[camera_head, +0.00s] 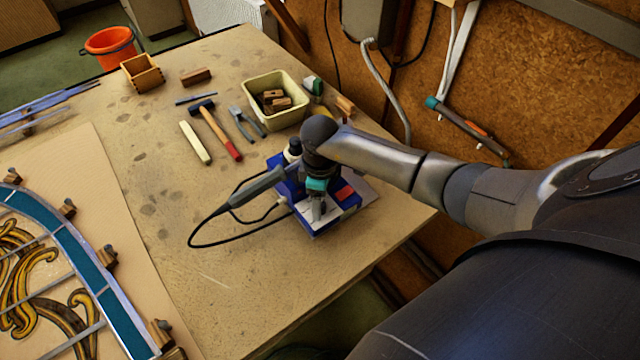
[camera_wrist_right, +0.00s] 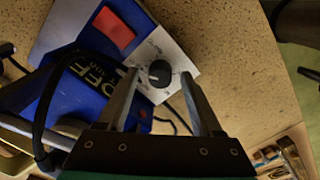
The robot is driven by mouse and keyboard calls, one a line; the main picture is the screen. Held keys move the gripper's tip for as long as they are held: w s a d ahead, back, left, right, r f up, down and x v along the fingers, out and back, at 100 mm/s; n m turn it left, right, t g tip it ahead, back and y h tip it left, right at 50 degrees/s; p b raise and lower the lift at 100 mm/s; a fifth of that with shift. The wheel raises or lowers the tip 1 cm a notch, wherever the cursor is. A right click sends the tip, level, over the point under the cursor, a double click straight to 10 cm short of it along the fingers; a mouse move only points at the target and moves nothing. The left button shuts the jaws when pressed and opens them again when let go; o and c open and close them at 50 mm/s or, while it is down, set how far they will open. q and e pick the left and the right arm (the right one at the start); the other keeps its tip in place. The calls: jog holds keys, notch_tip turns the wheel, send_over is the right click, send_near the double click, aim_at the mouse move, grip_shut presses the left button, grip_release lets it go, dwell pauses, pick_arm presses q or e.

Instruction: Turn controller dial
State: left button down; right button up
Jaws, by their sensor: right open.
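The controller (camera_head: 336,212) is a blue box with a pale sloped face and a red switch, on the right part of the bench. It also shows in the right wrist view (camera_wrist_right: 57,24). Its round black dial (camera_wrist_right: 159,73) with a white pointer mark sits on the white panel. In the head view the dial is hidden by my right gripper (camera_head: 318,208), which comes down over the controller. In the right wrist view my right gripper (camera_wrist_right: 160,78) is open, with one finger on each side of the dial; I cannot tell whether they touch it. My left gripper is not in view.
A soldering iron (camera_head: 258,188) with a black cable lies at the controller. A cream tub (camera_head: 261,90), hammer (camera_head: 215,130), pliers (camera_head: 245,124) and pale bar (camera_head: 195,142) lie behind. The leaded panel (camera_head: 75,258) is at left. Bare bench lies between.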

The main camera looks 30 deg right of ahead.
jog(key=shift+r, duration=0.1)
notch_tip(320, 180, up, 15)
dwell(0.4)
jog(key=shift+s, duration=0.1)
dwell(0.4)
